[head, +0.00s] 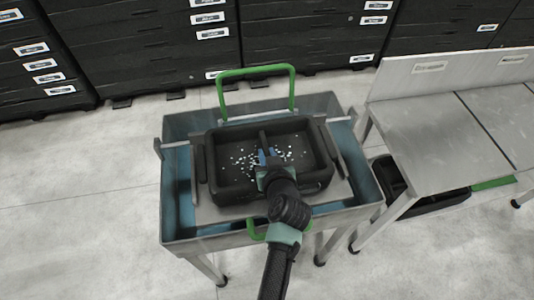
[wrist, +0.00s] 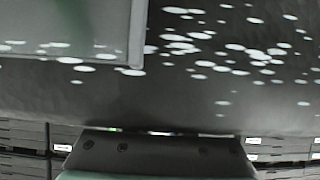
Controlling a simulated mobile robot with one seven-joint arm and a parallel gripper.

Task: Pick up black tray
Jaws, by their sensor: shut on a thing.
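The black tray (head: 228,190) sits within a grey metal tub in the head view. A divider splits its inside, and many small white and bluish specks are scattered on its floor. My gripper (head: 267,158) reaches over the tray's near side to its middle and is shut on the tray. The arm hides part of the near wall, so the exact grip spot is unclear. In the wrist view a dark speckled surface of the tray (wrist: 225,85) fills most of the picture, very close.
The metal tub (head: 170,200) stands on legs and has green handles (head: 256,71) at back and front. A grey bench (head: 440,120) is close on the right, with another black container (head: 430,203) beneath. Black drawer cabinets (head: 140,45) line the back. Floor at left is clear.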

